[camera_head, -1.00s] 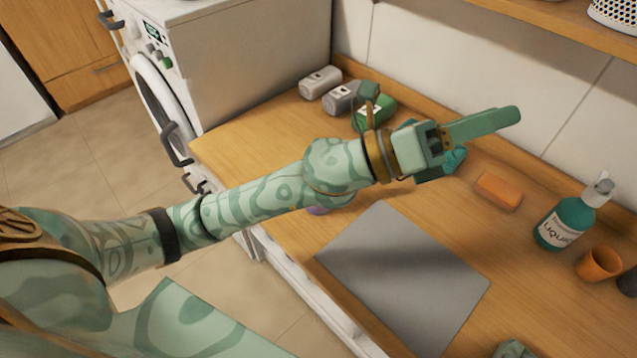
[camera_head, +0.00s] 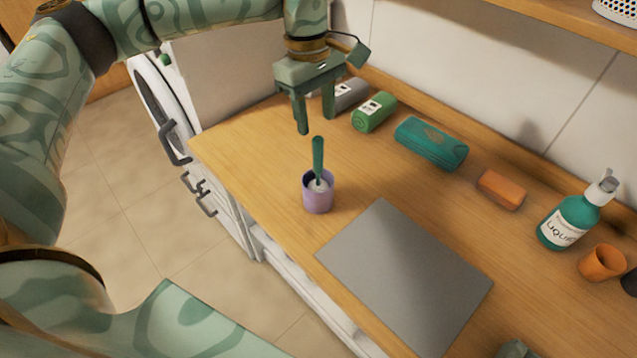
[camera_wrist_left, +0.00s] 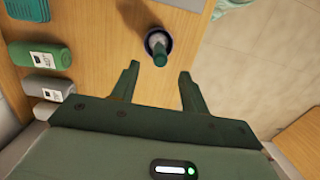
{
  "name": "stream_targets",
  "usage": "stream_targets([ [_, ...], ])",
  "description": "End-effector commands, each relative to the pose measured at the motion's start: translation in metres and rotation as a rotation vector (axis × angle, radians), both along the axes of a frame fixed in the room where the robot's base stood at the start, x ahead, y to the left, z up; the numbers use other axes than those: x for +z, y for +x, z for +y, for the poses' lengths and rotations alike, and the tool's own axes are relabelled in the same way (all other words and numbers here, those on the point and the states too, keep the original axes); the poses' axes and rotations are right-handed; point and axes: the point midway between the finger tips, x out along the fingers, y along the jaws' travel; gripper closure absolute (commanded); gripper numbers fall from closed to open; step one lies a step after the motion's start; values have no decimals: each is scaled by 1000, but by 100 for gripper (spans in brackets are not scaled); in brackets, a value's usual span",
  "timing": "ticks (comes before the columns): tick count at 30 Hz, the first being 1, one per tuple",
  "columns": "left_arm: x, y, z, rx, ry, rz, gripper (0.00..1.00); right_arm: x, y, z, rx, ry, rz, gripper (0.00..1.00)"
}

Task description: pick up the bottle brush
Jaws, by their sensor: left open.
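The bottle brush (camera_head: 318,158) stands upright in a purple cup (camera_head: 317,195), its green handle pointing up. The cup is on the wooden counter, left of the grey mat. My left gripper (camera_head: 315,128) is open and empty, pointing down, above and slightly behind the brush in the head view. In the left wrist view the brush (camera_wrist_left: 159,52) and its cup (camera_wrist_left: 150,37) lie beyond the gap between the open fingers (camera_wrist_left: 158,82), with no contact visible. The brush's lower end is hidden inside the cup.
Grey and green rolls (camera_head: 374,112) and a teal case (camera_head: 431,143) line the back. An orange block (camera_head: 501,189), a teal soap bottle (camera_head: 569,222) and an orange cup (camera_head: 601,263) stand to the right. A grey mat (camera_head: 405,275) lies in front. A washing machine is at left.

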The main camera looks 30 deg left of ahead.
Motion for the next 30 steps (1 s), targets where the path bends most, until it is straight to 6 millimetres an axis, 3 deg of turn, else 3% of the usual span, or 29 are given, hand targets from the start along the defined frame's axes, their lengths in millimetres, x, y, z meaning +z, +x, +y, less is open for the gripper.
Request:
stream_targets([
  [3, -28, -1, -3, 0, -1, 3, 55, -5, -1, 1, 0, 1, 3, 64],
  [11, -51, -2, -6, -1, -2, 0, 55, -7, -2, 2, 0, 3, 4, 64],
  [18, -90, -3, -7, -2, -2, 0, 55, -12, -3, 2, 0, 3, 7, 64],
  [27, -97, -3, -9, -1, -3, -1, 55, -13, -3, 2, -1, 3, 7, 64],
  [28, -97, -3, -9, -1, -3, -1, 57, -13, -3, 2, -1, 3, 7, 64],
  [30, -97, -3, -9, -1, -3, -1, 77, -13, -3, 2, -1, 3, 7, 64],
])
